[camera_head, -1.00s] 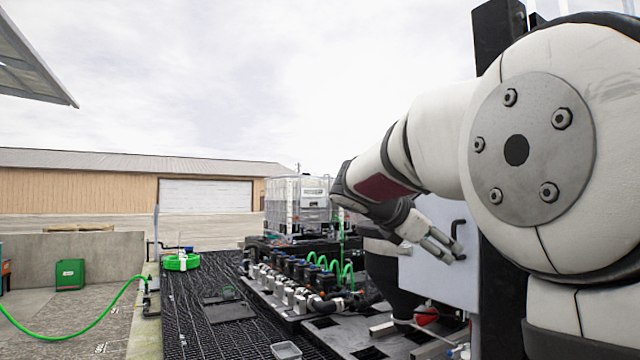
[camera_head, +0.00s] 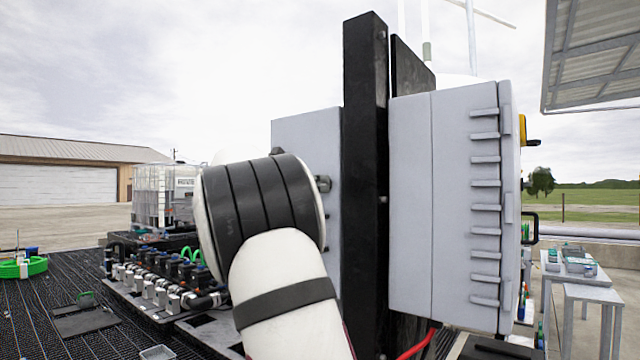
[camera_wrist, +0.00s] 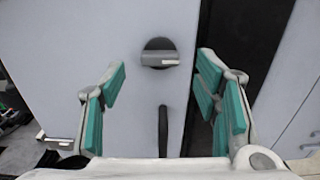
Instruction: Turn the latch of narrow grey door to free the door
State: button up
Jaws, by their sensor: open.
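The narrow grey door (camera_wrist: 95,45) fills much of the wrist view. On it is a round dark latch (camera_wrist: 160,46) with a light grey bar lying about level across it. Below the latch is a dark upright door handle (camera_wrist: 163,130). My gripper (camera_wrist: 162,68) is open, its teal-padded fingers to the left and right of the latch, with nothing between the pads. I cannot tell how far the fingertips are from the door.
The black post (camera_head: 364,190) stands right of the panel, with a large grey cabinet (camera_head: 412,200) beyond it. A row of valves and pipes (camera_head: 160,290) lies low at the left. A table (camera_head: 585,285) stands far right.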

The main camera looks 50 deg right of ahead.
jog(key=shift+w+d, duration=0.15)
jog(key=shift+d, duration=1.95)
jog(key=c, duration=1.2)
